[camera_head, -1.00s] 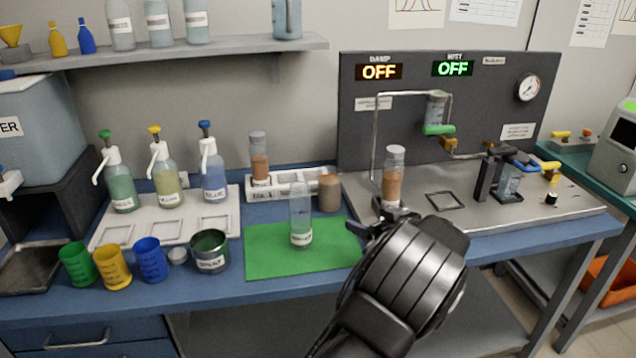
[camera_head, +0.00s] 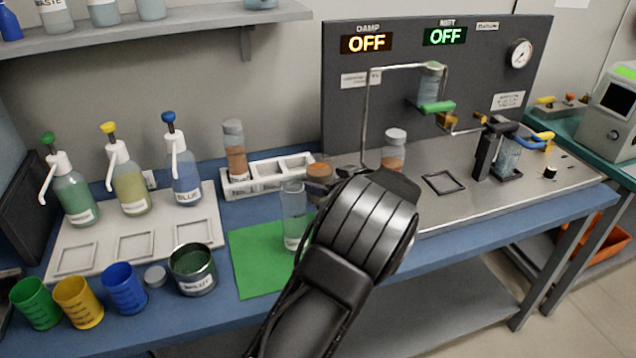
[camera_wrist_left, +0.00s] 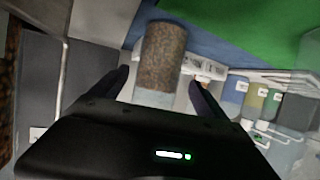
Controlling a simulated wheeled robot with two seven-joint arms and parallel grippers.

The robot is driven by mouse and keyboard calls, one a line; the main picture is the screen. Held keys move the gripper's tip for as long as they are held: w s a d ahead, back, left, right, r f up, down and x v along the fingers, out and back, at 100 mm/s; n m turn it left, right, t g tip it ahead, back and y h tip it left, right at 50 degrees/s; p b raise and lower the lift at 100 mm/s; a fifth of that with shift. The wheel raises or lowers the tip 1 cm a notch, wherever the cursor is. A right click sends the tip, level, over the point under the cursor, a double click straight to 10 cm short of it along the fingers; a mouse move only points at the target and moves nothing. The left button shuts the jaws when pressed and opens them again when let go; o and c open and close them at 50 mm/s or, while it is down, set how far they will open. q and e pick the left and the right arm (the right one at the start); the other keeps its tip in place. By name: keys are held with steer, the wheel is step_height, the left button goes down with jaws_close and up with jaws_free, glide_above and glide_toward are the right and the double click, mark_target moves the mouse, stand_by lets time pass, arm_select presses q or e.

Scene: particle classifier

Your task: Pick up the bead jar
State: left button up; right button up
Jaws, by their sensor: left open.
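The bead jar (camera_head: 319,181), filled with brown beads, stands on the blue table between the white rack and the metal rig plate. My left gripper partly covers it in the head view. In the left wrist view the jar (camera_wrist_left: 163,55) appears beyond the open fingers, roughly centred between them. My left gripper (camera_wrist_left: 158,85) is open and empty; its fingertips are mostly hidden in the head view, beside the jar (camera_head: 345,175). Whether the fingers reach around the jar I cannot tell. My right gripper is not in view.
A clear labelled cylinder (camera_head: 294,225) stands on the green mat (camera_head: 255,265), close to my left arm. The white rack (camera_head: 268,175) holds a bead-filled tube (camera_head: 235,150). Another bead tube (camera_head: 393,150) stands on the rig plate (camera_head: 470,190) just right of my gripper.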

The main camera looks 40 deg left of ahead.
arm_select(q)
steer(key=shift+x, duration=1)
steer(key=shift+w+a+p, duration=0.15)
steer(key=shift+a+p, duration=0.1)
steer(key=shift+p, duration=0.05)
steer(key=p+x, duration=0.1)
steer(key=x, duration=0.2)
steer(key=shift+w+a+f, duration=0.15)
steer(key=shift+a, duration=0.15)
steer(key=shift+w+a+f, duration=0.2)
steer(key=shift+a+f, duration=0.1)
steer(key=shift+a, duration=0.1)
steer(key=shift+c, duration=0.3)
steer(key=c, duration=1.8)
